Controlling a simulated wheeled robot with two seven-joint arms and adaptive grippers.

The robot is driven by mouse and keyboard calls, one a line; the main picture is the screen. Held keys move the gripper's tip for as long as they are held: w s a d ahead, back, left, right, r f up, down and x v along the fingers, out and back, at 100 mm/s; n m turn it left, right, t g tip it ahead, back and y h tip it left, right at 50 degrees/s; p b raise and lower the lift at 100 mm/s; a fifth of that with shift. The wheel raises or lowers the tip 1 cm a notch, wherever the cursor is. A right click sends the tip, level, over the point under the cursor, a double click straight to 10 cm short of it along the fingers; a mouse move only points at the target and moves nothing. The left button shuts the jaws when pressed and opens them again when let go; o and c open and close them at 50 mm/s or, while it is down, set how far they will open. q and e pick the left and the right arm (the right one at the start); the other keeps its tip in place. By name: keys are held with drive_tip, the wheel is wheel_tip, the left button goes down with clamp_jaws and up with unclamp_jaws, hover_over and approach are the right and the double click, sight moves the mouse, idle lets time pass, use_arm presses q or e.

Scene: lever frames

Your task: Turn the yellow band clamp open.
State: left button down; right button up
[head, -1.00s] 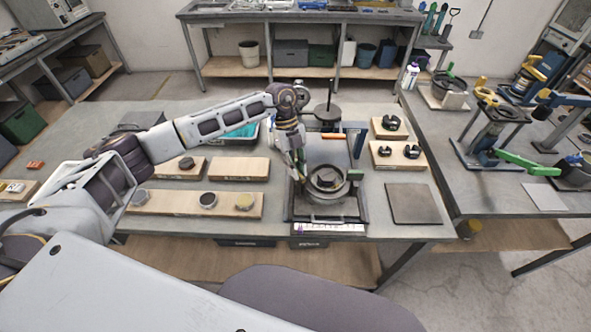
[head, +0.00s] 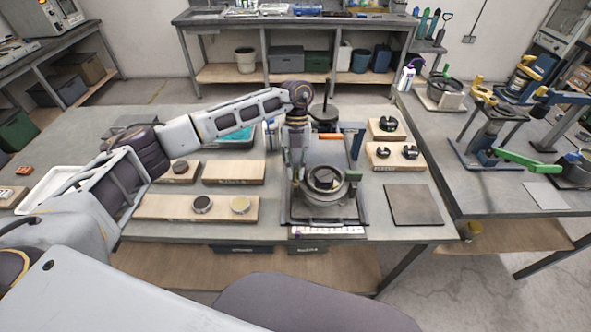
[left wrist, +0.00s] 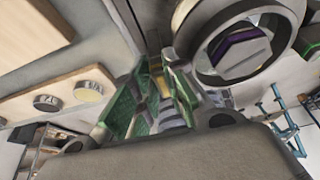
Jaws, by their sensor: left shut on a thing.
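The round metal ring fixture (head: 325,187) stands on a dark base plate at the front of the bench. My left gripper (head: 298,178) points down at the ring's left side. In the left wrist view my left gripper (left wrist: 160,100) has its green-padded fingers around a narrow yellow part, the yellow band clamp (left wrist: 156,68). Its gripped end is mostly hidden between the pads. In the head view the arm hides the clamp. My right gripper is not in view.
Wooden boards with round discs (head: 202,204) lie left of the fixture. Boards with black clips (head: 388,124) lie to its right, behind a bare dark plate (head: 414,205). An orange bar (head: 330,136) is behind the ring. Other lever stands (head: 487,125) occupy the right bench.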

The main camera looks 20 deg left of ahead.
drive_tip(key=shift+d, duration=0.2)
use_arm(q)
drive_tip(key=c, duration=1.4)
unclamp_jaws()
drive_tip(key=shift+c, duration=0.2)
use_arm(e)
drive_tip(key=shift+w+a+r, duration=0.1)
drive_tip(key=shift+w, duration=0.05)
use_arm(q)
drive_tip(key=shift+a+n+p, duration=0.1)
drive_tip(key=shift+n+p, duration=0.2)
drive_tip(key=shift+n, duration=0.2)
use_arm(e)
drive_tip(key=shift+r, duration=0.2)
